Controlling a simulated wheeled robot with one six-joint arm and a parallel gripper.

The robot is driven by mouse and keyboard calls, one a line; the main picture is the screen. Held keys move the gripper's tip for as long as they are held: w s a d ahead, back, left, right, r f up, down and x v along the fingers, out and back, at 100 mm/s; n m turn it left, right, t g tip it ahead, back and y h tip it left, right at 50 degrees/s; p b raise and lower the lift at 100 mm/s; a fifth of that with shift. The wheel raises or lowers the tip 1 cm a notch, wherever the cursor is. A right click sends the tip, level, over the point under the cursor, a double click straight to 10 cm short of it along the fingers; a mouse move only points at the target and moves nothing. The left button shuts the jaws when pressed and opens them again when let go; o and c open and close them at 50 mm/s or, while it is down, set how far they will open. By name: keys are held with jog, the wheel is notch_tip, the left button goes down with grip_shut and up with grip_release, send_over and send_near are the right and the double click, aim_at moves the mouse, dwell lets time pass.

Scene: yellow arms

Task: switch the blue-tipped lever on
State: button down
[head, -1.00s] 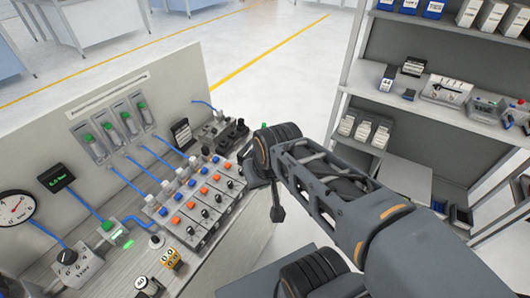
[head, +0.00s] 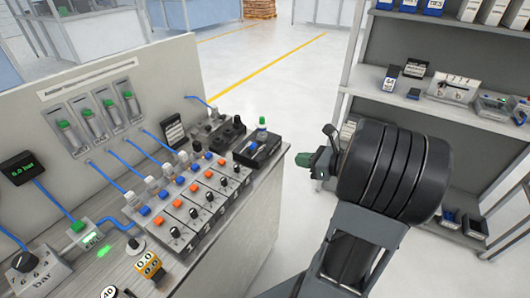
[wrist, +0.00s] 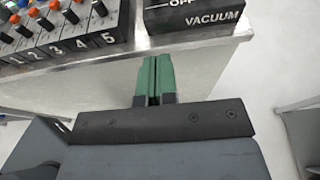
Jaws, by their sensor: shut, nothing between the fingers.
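My gripper (head: 304,160) is shut and empty, its green fingers together, in free air right of the bench's end. In the wrist view it (wrist: 153,60) lies below the bench edge in the picture. A valve bank (head: 190,205) carries several blue, orange and black tips. Blue tips show in the head view (head: 145,210) and the wrist view (wrist: 100,9). I cannot tell which belongs to the lever. A black box (head: 258,152) at the bench end, labelled VACUUM in the wrist view (wrist: 194,17), has an upright piece with a green tip (head: 262,121).
Blue hoses (head: 110,178) run to the valve bank. A shelf rack (head: 395,60) stands at the right. Open floor (head: 285,105) lies beyond the bench.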

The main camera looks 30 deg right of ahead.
jog(key=shift+a, duration=0.1)
send_near(251, 148)
jog(key=w+f, duration=0.3)
jog(key=w, duration=0.1)
jog(key=shift+a+f, duration=0.2)
jog(key=shift+a, duration=0.05)
jog(key=shift+w+a+r, duration=0.5)
jog(key=shift+w+a, duration=0.05)
jog(key=shift+w, duration=0.25)
jog(key=shift+d+r+p, duration=0.1)
jog(key=shift+r+p, duration=0.05)
jog(key=shift+p, duration=0.2)
